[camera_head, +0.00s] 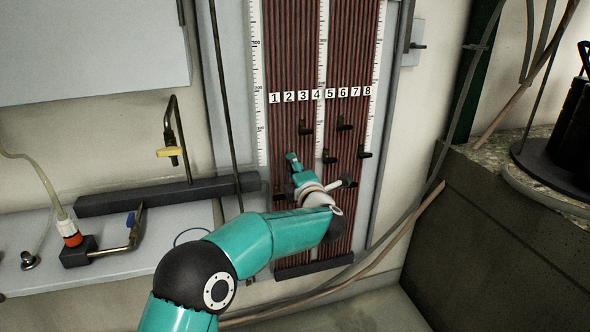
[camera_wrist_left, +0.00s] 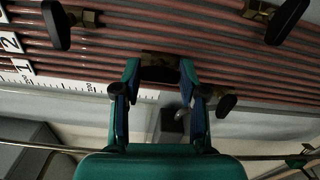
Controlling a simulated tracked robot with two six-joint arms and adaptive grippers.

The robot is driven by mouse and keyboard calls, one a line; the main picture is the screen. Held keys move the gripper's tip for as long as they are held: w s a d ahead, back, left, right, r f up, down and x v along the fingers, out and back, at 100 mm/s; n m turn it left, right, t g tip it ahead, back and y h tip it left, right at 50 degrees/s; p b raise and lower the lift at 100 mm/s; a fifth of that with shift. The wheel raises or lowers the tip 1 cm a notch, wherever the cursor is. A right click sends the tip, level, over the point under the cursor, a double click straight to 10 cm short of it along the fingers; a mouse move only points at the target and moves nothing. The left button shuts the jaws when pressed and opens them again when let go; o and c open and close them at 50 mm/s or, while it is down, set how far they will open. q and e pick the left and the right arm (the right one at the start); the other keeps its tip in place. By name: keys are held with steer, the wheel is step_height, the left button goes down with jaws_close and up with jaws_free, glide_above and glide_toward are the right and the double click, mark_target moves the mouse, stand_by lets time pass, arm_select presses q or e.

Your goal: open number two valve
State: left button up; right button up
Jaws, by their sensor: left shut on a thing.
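The valve panel has a row of number labels 1 to 8 (camera_head: 320,95) above dark red vertical tubes. My left gripper (camera_head: 293,160) reaches the left half of the panel, below labels 2 and 3. In the left wrist view its two fingers (camera_wrist_left: 158,88) are shut on a black valve handle (camera_wrist_left: 160,74), which lies between the fingertips. The head view hides this handle behind my gripper, so its number cannot be read for certain. Labels 1 and 2 (camera_wrist_left: 10,42) show at the left of the wrist view. My right gripper is not in view.
Other black valve handles stand close by: one above (camera_head: 305,128), one to the right (camera_head: 328,157) and one lower left (camera_head: 278,195). A pipe with a yellow handle (camera_head: 170,152) is left of the panel. A concrete block (camera_head: 480,230) stands at right.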

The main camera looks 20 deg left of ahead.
arm_select(q)
steer(key=shift+f, duration=0.35)
steer(key=o, duration=1.1)
steer(key=shift+c, duration=0.2)
steer(key=shift+o, duration=0.4)
steer(key=shift+r, duration=0.15)
steer(key=v, duration=1.2)
steer(key=shift+a, duration=0.1)
